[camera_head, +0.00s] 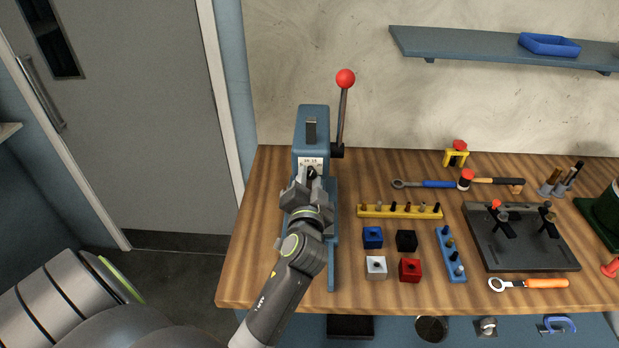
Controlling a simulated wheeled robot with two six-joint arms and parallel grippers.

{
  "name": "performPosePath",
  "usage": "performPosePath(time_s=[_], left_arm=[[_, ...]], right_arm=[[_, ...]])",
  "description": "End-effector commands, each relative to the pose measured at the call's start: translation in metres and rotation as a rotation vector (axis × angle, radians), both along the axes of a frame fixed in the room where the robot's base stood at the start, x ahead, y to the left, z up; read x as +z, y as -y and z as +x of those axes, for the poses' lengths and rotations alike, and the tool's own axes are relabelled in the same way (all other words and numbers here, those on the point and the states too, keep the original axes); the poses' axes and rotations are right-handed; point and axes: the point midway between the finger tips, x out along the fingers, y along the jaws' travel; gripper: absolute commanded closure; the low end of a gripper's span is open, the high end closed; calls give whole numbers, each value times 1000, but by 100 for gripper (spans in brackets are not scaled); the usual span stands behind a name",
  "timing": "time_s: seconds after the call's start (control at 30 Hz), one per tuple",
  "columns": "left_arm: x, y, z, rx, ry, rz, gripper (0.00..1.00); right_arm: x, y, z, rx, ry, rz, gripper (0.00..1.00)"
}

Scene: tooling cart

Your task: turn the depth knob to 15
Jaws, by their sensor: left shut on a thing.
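A blue press machine (312,120) stands at the left end of the wooden bench, with a red-balled lever (345,79) rising on its right side. A pale dial plate (310,162) with small markings is on its front. The dark depth knob (311,173) sits at the plate's lower edge. My left gripper (309,183) is shut on the knob, and its fingers and wrist hide most of it. The number the knob points to is too small and covered to read. My right gripper is not in view.
To the right lie a yellow rack (400,212), blue, black, white and red blocks (410,270), a blue rack (450,256), a dark fixture plate (525,258) and hand tools. A shelf (480,46) with a blue tray (549,45) hangs above.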

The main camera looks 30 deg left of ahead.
Motion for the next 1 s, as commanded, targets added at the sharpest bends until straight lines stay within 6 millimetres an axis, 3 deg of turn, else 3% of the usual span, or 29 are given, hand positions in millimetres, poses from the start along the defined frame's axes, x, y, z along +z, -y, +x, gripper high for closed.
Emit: performPosePath(time_s=[0.6,0.63,0.77,1.0], left_arm=[[1,0,0,1,-23,41,94],[1,0,0,1,-23,41,69],[1,0,0,1,-23,41,52],[0,0,0,0,-23,40,50]], right_arm=[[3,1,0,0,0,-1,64],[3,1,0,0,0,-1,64],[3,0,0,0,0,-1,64],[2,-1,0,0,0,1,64]])
